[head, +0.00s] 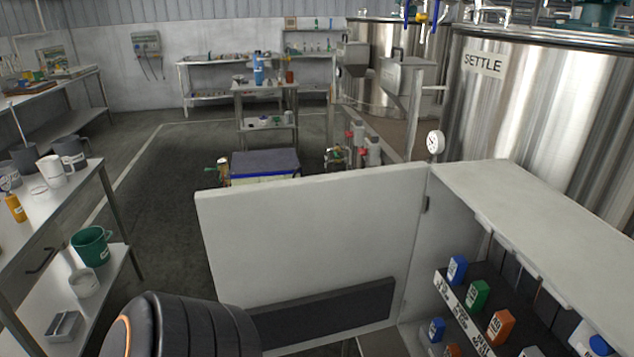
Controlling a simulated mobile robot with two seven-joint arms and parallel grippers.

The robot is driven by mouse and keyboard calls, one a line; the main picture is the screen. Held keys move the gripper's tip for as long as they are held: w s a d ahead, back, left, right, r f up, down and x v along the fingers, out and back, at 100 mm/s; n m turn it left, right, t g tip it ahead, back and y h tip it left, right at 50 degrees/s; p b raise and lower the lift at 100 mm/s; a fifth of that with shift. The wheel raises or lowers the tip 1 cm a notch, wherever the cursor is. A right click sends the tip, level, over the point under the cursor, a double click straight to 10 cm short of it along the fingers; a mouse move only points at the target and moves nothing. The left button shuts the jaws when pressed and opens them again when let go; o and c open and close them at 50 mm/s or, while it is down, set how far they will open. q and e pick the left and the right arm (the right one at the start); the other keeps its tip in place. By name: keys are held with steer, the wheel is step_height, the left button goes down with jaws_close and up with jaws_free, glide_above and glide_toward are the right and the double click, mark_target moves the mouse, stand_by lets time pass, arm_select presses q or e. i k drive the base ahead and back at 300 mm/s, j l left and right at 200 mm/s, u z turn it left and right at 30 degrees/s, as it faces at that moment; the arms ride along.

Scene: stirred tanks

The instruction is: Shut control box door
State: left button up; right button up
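The control box (530,195) is a pale grey cabinet at the lower right, seen from above at an angle. Its door (310,235) stands wide open, swung out to the left from a hinge at the box's left edge. A dark grey strip or pocket runs along the lower inside of the door. Inside the box are blue, green and orange switch-like parts on labelled rails. A black rounded link of my arm shows at the bottom left, in front of the door's lower left corner. Neither gripper is in view.
A steel tank marked SETTLE (540,110) stands behind the box. At the left, a bench (35,245) holds mugs, with a green bucket (91,246) on its lower shelf. Dark floor left of the door is clear.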

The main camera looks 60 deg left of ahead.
mark_target(314, 260)
steer(key=k+j+z, duration=0.45)
steer(key=j, duration=0.35)
steer(key=k+j+z, duration=0.45)
steer(key=k+j, duration=0.15)
